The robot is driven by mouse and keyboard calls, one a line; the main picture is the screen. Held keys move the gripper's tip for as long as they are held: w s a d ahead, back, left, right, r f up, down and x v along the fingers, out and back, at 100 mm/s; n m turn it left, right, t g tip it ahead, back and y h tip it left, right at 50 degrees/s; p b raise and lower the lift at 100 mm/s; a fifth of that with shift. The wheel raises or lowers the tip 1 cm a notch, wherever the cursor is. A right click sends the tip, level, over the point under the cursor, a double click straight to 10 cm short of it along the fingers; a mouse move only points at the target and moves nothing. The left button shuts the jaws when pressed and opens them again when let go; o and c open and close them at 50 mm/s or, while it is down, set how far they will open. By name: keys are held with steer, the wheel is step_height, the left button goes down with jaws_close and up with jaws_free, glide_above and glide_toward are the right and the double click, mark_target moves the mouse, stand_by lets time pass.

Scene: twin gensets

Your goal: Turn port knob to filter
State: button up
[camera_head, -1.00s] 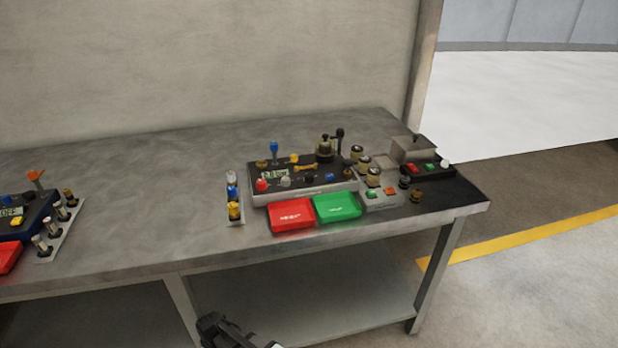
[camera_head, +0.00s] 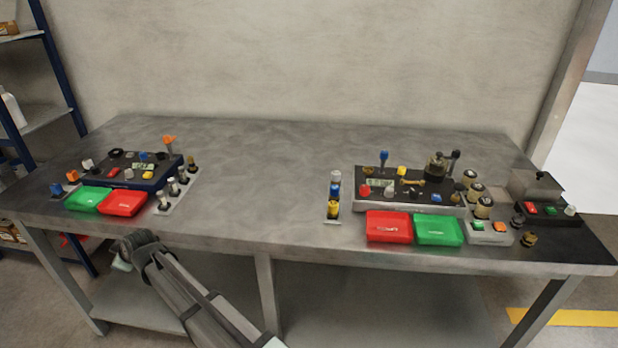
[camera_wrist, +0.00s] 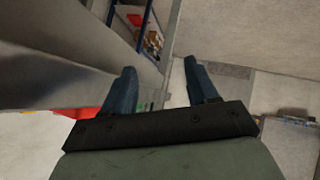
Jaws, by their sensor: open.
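Two control panels stand on a long grey bench. The left panel (camera_head: 140,168) is dark with a blue edge, a small display, and several small knobs and buttons. The right panel (camera_head: 408,190) is black, with a display, a blue-topped lever (camera_head: 383,158) and several coloured knobs. The labels are too small to read, so I cannot tell which knob is the port knob or its setting. My gripper (camera_wrist: 160,85) is open and empty in the wrist view, its two dark blue fingers apart. In the head view my arm reaches to the bench's front edge, below the left panel.
Green (camera_head: 88,200) and red (camera_head: 122,203) trays lie before the left panel; red (camera_head: 388,227) and green (camera_head: 438,231) trays lie before the right one. Racks of small cylinders (camera_head: 333,197) stand beside the panels. The bench middle (camera_head: 262,190) is clear. A blue-framed shelf (camera_head: 55,60) stands at left.

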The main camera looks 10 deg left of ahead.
steer(key=w+r, duration=0.3)
steer(key=r, duration=0.1)
steer(key=w+d+r+n+t, duration=0.1)
steer(key=w+r, duration=0.2)
steer(key=r, duration=0.2)
steer(key=w+d+r+t+y, duration=0.1)
steer(key=w+r, duration=0.2)
steer(key=r, duration=0.2)
steer(key=shift+d+n, duration=0.15)
steer(key=shift+n, duration=0.15)
steer(key=w+d+r+h, duration=0.1)
steer(key=w+d+h, duration=0.1)
steer(key=w+d, duration=0.8)
steer(key=w+d+r+g+h, duration=0.1)
steer(key=w+d+r+h, duration=0.2)
steer(key=d, duration=1.2)
steer(key=w+d+h, duration=0.2)
steer(key=w+d, duration=0.6)
steer(key=d, duration=0.5)
steer(key=m+g+h, duration=0.2)
steer(key=g+h, duration=0.1)
steer(key=g, duration=0.2)
glide_toward(415, 190)
step_height(415, 190, down, 9)
steer(key=shift+a, duration=0.15)
